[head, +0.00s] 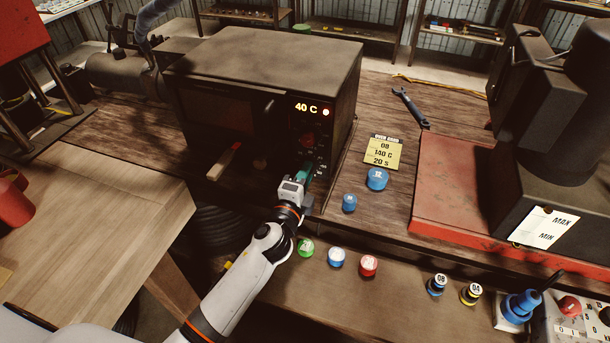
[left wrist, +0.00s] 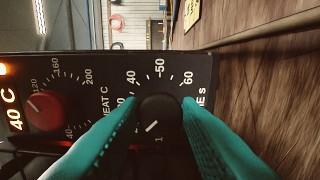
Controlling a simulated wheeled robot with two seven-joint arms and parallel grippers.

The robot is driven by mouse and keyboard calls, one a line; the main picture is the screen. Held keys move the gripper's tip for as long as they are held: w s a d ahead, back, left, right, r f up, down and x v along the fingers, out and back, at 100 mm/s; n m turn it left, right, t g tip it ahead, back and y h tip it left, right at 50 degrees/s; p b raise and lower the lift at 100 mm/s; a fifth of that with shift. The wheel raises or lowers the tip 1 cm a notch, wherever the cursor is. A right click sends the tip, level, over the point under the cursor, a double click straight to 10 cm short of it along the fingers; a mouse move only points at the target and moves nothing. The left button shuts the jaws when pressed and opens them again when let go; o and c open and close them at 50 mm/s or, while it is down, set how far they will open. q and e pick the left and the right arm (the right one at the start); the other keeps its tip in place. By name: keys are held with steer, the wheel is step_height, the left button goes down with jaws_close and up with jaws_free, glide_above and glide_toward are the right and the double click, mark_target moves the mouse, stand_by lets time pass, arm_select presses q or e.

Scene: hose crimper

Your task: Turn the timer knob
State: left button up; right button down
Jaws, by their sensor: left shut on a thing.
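The oven (head: 262,62) stands on the bench, its control panel on the right of its front. Its display (left wrist: 14,112) reads 40 C. The black timer knob (left wrist: 158,112) sits on a seconds scale with 40, 50 and 60 visible; its white pointer line is slanted. My left gripper (head: 308,170) is at the lower panel, its teal fingers (left wrist: 158,108) closed on opposite sides of the timer knob. The gripper hides the knob in the head view. The red heat knob (left wrist: 44,111) is beside it, also in the head view (head: 308,139). My right gripper is not in view.
A yellow card (head: 383,152) reading 08, 140 C, 20 s lies right of the oven. Blue pieces (head: 376,179) and several coloured caps (head: 336,257) stand near the bench front. A red-based machine (head: 450,185) is at the right. A wrench (head: 410,107) lies behind the card.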

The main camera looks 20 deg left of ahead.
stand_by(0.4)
arm_select(q)
steer(key=o, duration=0.9)
steer(key=shift+o, duration=0.2)
steer(key=s+b, duration=0.2)
steer(key=s, duration=1)
steer(key=shift+a, duration=0.2)
